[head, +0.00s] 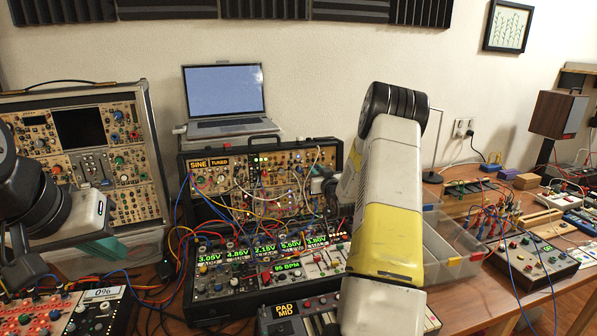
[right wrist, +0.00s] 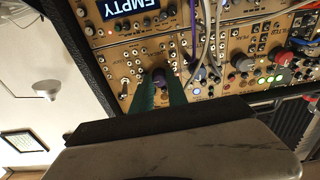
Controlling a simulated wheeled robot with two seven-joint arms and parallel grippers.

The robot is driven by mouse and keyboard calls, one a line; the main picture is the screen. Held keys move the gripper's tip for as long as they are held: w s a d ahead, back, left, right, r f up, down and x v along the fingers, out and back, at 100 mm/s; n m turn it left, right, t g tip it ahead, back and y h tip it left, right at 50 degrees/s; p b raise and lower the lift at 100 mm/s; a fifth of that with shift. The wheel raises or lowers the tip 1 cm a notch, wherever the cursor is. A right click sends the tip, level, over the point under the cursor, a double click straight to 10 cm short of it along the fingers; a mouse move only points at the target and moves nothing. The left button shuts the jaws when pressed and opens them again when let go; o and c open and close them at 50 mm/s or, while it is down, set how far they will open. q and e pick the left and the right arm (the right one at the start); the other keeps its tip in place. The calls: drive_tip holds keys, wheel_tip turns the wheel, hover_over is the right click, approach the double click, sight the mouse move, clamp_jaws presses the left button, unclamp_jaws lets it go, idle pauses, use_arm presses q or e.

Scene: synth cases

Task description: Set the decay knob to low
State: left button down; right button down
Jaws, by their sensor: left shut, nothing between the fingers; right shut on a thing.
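My right gripper (right wrist: 158,92) shows in the right wrist view with its two green fingers closed around a small dark purple knob (right wrist: 158,77) on a tan synth panel (right wrist: 118,62). In the head view my right arm hides part of the rear synth case (head: 262,180), and the right fingertips are not clear there. My left gripper (head: 100,250) is shut and empty, with teal fingers, at the left above the table.
Patch cables (right wrist: 205,40) hang close to the right of the held knob. A dark case edge (right wrist: 72,45) lies to its left. An open laptop (head: 224,95) stands behind the cases. A clear bin (head: 455,265) and several small devices stand right of my right arm.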

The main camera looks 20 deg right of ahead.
drive_tip(key=shift+n+g+y, duration=0.3)
drive_tip(key=shift+n+y, duration=0.15)
drive_tip(key=shift+n, duration=4.1)
drive_tip(key=shift+n+g+y, duration=0.3)
drive_tip(key=shift+n+y, duration=0.15)
drive_tip(key=shift+n, duration=4.1)
drive_tip(key=c, duration=1.3)
unclamp_jaws()
drive_tip(key=s, duration=0.7)
drive_tip(key=shift+s+d+r, duration=0.2)
drive_tip(key=shift+s+r, duration=0.2)
